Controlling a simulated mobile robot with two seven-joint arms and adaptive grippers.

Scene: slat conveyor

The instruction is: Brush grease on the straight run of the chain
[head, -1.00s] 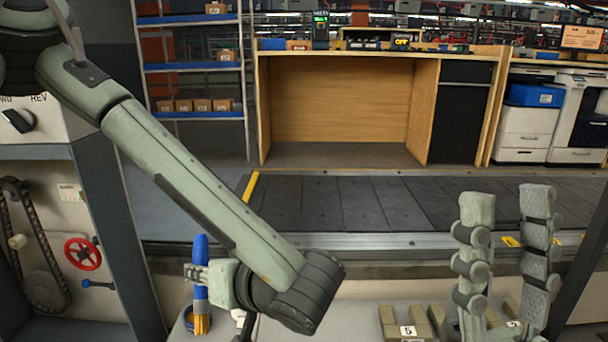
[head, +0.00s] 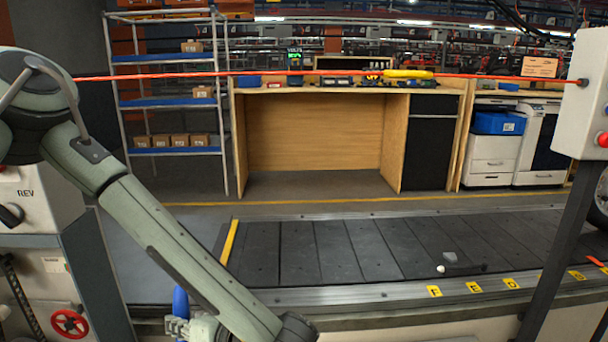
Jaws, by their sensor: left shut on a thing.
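The blue-handled brush (head: 180,302) shows at the bottom edge, left of centre. My left gripper (head: 178,326) is shut on its handle. The bristles are below the picture. A short piece of the dark chain (head: 26,306) shows at the lower left, on the front of the cabinet. The brush is to the right of the chain and apart from it. The rest of the chain is cut off. My right gripper is not in view.
A red handwheel (head: 70,323) is on the cabinet by the chain. The dark slat conveyor (head: 340,250) runs across the middle, with small pale and dark items on it. A red cord (head: 300,73) spans the top to a grey box (head: 583,95) on a post.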

